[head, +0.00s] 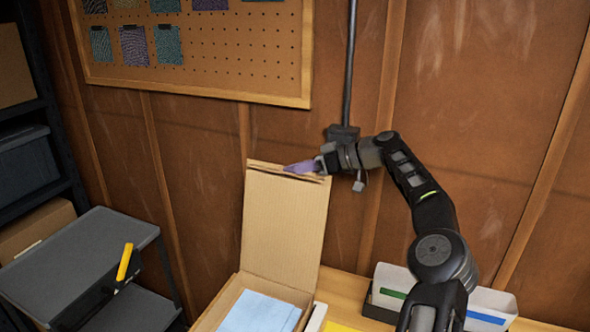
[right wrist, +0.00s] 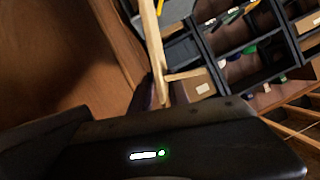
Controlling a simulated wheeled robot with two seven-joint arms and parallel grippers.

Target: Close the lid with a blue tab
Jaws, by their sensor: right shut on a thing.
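A cardboard box (head: 228,297) stands open on the table at the bottom centre of the head view. Its tall brown lid (head: 284,225) stands upright, with a folded flap along the top edge. My right gripper (head: 303,168) is at the lid's top right corner, with purple fingers shut on the edge. In the right wrist view the lid (right wrist: 153,45) shows as a narrow pale strip running up from a dark finger. No blue tab shows clearly on the lid; the gripper covers part of its edge. My left gripper is not in view.
Light blue material (head: 262,313) lies in the box. To the right, a white container (head: 490,298) shows green and blue marks, partly behind my right arm. A grey cart (head: 75,265) stands left. A pegboard (head: 225,50) hangs on the brown wall behind.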

